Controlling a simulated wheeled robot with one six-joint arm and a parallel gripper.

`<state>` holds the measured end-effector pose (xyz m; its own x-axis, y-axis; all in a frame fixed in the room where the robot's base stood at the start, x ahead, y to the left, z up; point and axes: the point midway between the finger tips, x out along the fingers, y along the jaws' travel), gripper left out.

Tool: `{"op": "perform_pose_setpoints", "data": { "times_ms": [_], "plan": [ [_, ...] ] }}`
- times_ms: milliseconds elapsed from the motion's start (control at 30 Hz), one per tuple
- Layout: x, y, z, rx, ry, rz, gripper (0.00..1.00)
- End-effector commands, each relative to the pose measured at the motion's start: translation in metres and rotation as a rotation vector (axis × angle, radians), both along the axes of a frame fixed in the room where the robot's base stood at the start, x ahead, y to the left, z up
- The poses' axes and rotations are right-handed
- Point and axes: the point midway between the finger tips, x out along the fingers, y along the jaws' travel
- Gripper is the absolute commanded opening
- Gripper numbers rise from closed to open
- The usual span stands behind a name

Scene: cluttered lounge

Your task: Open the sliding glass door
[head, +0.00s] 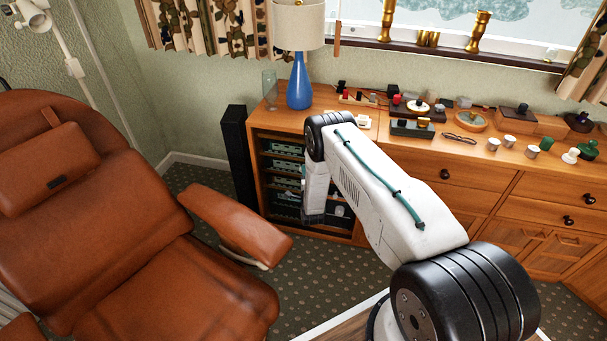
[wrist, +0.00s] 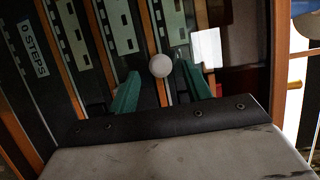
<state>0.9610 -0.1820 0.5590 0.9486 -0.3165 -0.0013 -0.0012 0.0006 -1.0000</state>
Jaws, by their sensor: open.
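The glass-fronted cabinet section (head: 258,170) is at the left end of the wooden sideboard, with shelves of equipment visible inside. The glass itself is hard to make out, so I cannot tell how far the door stands open. In the wrist view a round white knob (wrist: 160,66) sits in front of the shelves. My gripper (wrist: 170,80) has two green fingers, open, one on each side of the knob in the picture. I cannot tell whether they touch it. In the head view my gripper (head: 314,217) is low in front of the cabinet, its fingers mostly hidden.
A brown leather recliner (head: 130,230) stands at the left, its armrest (head: 235,222) near my gripper. A tall black speaker (head: 238,155) stands beside the cabinet. A blue lamp (head: 299,85) and many small items stand on the sideboard top (head: 400,143). Patterned carpet lies between.

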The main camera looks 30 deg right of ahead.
Motion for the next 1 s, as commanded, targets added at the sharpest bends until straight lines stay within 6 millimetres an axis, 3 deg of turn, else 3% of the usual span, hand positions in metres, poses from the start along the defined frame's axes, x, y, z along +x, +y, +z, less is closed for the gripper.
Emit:
{"op": "perform_pose_setpoints", "data": {
  "times_ms": [200,367,1000],
  "plan": [
    [-0.036,0.012,0.0,0.0,0.002,0.0,0.49],
    [-0.05,0.017,0.0,-0.001,0.001,0.0,0.49],
    [-0.053,0.018,-0.005,-0.037,0.037,0.001,0.49]
  ]
}}
